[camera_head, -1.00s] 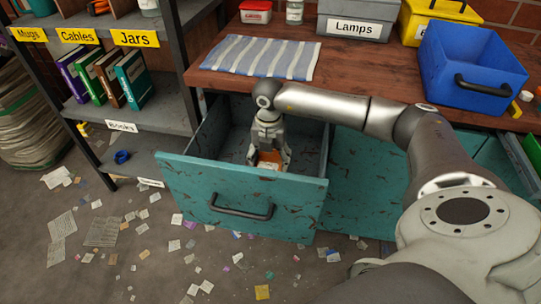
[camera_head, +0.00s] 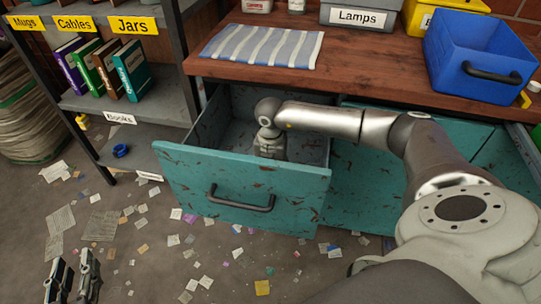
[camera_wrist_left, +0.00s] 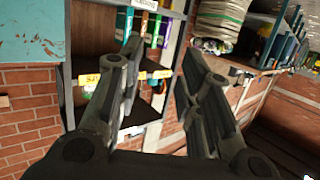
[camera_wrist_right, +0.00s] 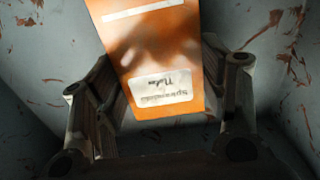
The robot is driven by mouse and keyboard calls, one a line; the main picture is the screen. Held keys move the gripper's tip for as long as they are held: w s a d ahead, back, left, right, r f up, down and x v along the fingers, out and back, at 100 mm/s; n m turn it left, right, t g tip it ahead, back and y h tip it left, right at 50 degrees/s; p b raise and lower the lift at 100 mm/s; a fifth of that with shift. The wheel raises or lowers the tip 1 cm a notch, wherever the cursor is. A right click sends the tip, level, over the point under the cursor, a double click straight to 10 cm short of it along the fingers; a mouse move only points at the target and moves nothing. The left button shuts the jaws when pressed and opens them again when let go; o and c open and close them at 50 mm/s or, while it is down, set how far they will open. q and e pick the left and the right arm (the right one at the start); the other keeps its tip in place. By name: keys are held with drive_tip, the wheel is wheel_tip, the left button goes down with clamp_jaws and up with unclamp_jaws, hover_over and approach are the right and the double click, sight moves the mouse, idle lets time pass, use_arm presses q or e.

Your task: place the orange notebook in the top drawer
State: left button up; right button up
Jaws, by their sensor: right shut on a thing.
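The orange notebook (camera_wrist_right: 160,65) with white labels sits between the fingers of my right gripper (camera_wrist_right: 155,80) in the right wrist view. That gripper is shut on it. In the head view my right gripper (camera_head: 269,152) is down inside the open top drawer (camera_head: 240,188), a worn teal drawer with a dark handle. The drawer front hides its fingertips and the notebook there. Whether the notebook touches the drawer floor I cannot tell. My left gripper (camera_head: 73,277) is open and empty at the lower left, over the littered floor; its spread fingers also show in the left wrist view (camera_wrist_left: 158,62).
The wooden worktop (camera_head: 370,75) above the drawer holds a striped cloth (camera_head: 262,46), a grey Lamps box (camera_head: 358,15) and a blue bin (camera_head: 478,58). A shelf with several books (camera_head: 130,70) stands at the left. Paper scraps litter the floor.

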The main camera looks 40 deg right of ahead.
use_arm(q)
drive_tip(key=shift+w+d+r+t, duration=0.15)
drive_tip(key=shift+r+t, duration=0.1)
drive_tip(key=shift+r, duration=0.2)
drive_tip(key=shift+w+d+r+t, duration=0.1)
drive_tip(key=shift+r+t, duration=0.15)
drive_tip(key=shift+r, duration=0.15)
use_arm(e)
drive_tip(key=shift+f, duration=0.65)
use_arm(q)
drive_tip(key=shift+r, duration=0.15)
use_arm(e)
drive_tip(key=shift+f, duration=0.1)
drive_tip(key=o, duration=1)
use_arm(q)
drive_tip(key=shift+r, duration=0.1)
use_arm(e)
drive_tip(key=shift+o, duration=0.2)
